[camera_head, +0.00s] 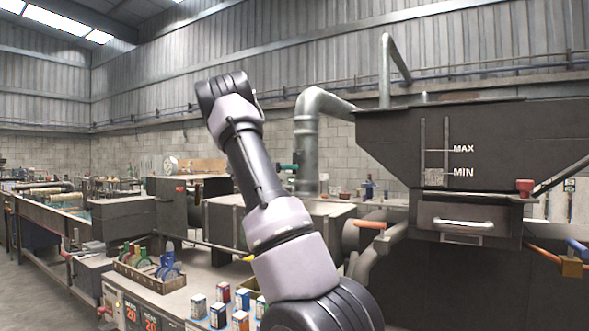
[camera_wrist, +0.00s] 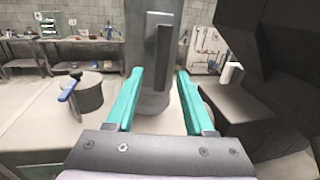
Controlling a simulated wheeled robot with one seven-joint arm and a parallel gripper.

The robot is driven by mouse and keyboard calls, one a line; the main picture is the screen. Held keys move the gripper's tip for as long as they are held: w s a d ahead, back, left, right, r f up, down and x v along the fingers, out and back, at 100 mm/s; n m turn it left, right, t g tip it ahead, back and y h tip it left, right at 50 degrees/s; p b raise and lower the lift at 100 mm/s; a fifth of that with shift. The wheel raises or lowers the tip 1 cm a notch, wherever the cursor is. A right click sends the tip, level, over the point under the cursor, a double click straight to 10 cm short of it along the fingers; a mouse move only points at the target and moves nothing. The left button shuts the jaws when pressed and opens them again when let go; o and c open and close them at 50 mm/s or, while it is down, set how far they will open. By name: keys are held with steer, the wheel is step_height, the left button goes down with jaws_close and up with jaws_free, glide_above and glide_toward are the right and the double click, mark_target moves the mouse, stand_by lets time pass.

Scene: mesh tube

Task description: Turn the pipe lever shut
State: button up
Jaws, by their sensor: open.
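A lever with an orange handle (camera_head: 370,225) sits on the pipework below and left of the dark hopper. I cannot tell its exact set position. My gripper shows as small teal fingers (camera_head: 287,167) beside the grey vertical pipe (camera_head: 307,150), above and left of the orange handle. In the wrist view, the two teal fingers (camera_wrist: 161,72) are spread apart with nothing between them. The grey pipe (camera_wrist: 152,50) stands beyond the gap. A blue-handled lever (camera_wrist: 70,88) beside a dark cylinder shows at the left; the orange handle is not seen there.
The dark hopper (camera_head: 440,135) with a drawer fills the right side. Another blue handle (camera_head: 577,246) and a red knob (camera_head: 524,187) are there. Small boxes (camera_head: 219,315) and a tray of coloured items (camera_head: 150,275) stand on the bench at front left.

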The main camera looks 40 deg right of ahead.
steer(key=shift+w+d, duration=0.2)
steer(key=shift+d, duration=0.8)
steer(key=shift+w+d, duration=0.15)
steer(key=shift+d, duration=0.85)
jaws_close()
